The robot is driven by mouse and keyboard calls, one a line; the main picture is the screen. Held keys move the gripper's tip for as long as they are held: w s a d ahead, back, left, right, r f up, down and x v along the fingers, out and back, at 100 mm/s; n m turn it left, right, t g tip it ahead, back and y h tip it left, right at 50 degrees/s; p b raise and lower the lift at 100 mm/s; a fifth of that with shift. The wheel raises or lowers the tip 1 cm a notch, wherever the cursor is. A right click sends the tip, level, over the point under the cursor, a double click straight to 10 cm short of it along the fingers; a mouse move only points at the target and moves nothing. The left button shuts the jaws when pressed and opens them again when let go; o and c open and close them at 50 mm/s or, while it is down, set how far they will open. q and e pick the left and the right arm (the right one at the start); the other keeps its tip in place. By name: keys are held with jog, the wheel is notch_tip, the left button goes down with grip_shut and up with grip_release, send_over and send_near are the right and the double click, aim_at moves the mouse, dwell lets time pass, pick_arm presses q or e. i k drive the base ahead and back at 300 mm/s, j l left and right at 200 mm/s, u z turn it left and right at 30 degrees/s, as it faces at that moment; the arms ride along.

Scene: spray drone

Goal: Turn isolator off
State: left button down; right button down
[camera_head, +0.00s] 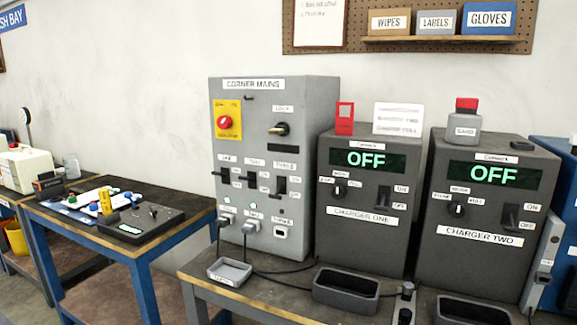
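The grey cabinet labelled CORNER MAINS (245,150) stands upright on the bench, left of the two chargers. Its red rotary knob (225,122) sits on a yellow plate (228,108) at the upper left of its face, and looks like the isolator. The plate's lettering and the knob's exact setting are too small to read. A dark key-like switch (280,129) is to the right of the knob. Several black switches are lower down, with plugs and cables at the bottom. Neither of my grippers is in view.
Charger one (362,240) and charger two (480,259) stand to the right; both displays read OFF. Small dark trays (345,290) and a tray (229,271) lie in front, with cables nearby. A blue-framed table (90,235) with a keyed board is at left.

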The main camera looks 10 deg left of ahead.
aim_at(224, 121)
jog(key=i+j+u, duration=0.2)
jog(key=j, duration=0.3)
jog(key=i+j+u, duration=0.2)
jog(key=j, duration=0.25)
jog(key=i+j+u, duration=0.2)
jog(key=i+j, duration=0.1)
jog(key=j, duration=0.1)
